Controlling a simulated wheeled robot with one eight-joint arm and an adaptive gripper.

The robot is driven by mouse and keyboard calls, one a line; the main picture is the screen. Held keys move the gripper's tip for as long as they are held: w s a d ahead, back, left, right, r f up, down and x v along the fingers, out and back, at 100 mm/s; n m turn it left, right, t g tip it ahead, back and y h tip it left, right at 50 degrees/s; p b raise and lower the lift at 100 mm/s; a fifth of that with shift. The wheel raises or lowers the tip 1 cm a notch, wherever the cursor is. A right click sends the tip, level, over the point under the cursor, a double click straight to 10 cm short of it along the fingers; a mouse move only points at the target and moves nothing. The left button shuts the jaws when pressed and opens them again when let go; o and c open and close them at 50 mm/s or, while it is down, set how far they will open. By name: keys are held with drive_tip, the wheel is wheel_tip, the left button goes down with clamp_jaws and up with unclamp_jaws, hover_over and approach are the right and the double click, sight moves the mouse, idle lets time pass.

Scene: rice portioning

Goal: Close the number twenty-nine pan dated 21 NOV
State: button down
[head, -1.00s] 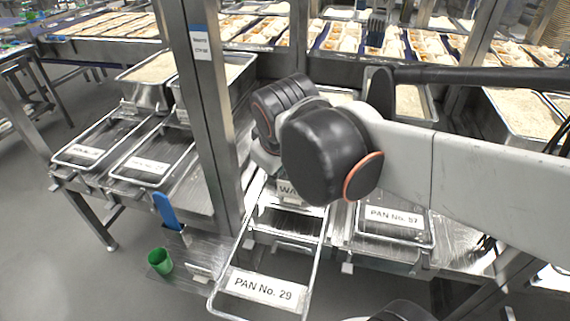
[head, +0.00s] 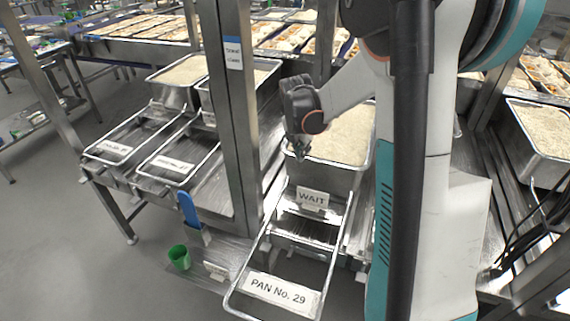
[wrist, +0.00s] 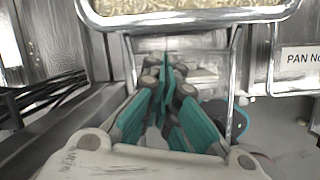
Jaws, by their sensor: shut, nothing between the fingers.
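The number twenty-nine station shows a steel pan of rice (head: 340,165) with a "WAIT" card (head: 312,198) at its front. A wire frame (head: 331,268) reaches forward from below it, carrying the card "PAN No. 29" (head: 281,290). The pan's top is uncovered and rice shows. I cannot make out a 21 NOV date. My gripper (head: 302,152) is by the pan's left front corner; I cannot tell whether it touches. In the wrist view my gripper (wrist: 166,66) has its teal fingers together and empty, just below a rice pan's rim (wrist: 190,20).
Two more rice pans (head: 178,105) with wire frames stand at the left, behind a steel post (head: 236,130). A blue-handled tool (head: 188,210) and a green cup (head: 180,258) are left of the frame. Another rice pan (head: 558,168) stands at the right.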

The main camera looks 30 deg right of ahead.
sight(303, 174)
drive_tip(key=w+d+f+n+b, duration=0.1)
drive_tip(key=f, duration=0.3)
drive_tip(key=w+d+f+n+b, duration=0.1)
drive_tip(key=f, duration=0.4)
drive_tip(key=w+d+f+n+b, duration=0.1)
drive_tip(key=f, duration=0.4)
drive_tip(key=shift+n+b, duration=0.3)
drive_tip(key=shift+b, duration=0.05)
drive_tip(key=shift+w, duration=0.1)
